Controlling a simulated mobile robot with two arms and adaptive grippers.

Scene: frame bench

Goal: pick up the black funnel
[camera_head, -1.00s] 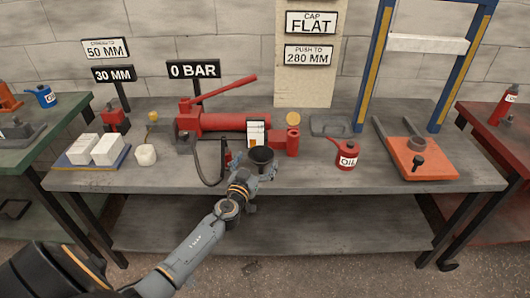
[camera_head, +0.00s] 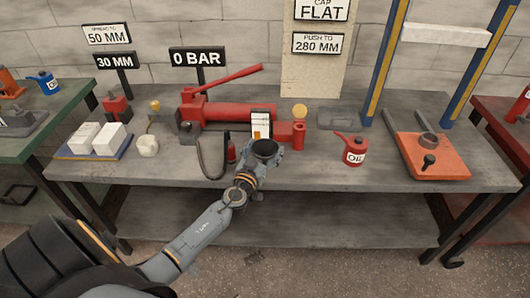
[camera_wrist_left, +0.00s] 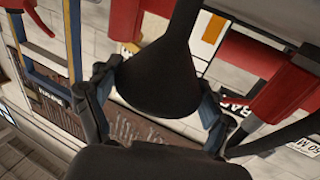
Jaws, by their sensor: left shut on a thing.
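The black funnel (camera_head: 265,148) is in my left gripper (camera_head: 262,160), above the front part of the grey bench, in front of the red pump. In the left wrist view the funnel (camera_wrist_left: 165,65) fills the middle, its wide cone between the two fingers and its narrow spout toward the top edge. My left gripper (camera_wrist_left: 160,100) is shut on the funnel there. Part of the funnel is hidden by the fingers in the head view. My right gripper is in neither view.
The red hand pump (camera_head: 230,115) with its hose stands behind the funnel. A red oil can (camera_head: 354,152) is to the right, and an orange plate (camera_head: 435,157) under a blue frame further right. White blocks (camera_head: 98,137) lie at left. Bare bench (camera_head: 330,180) lies in front.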

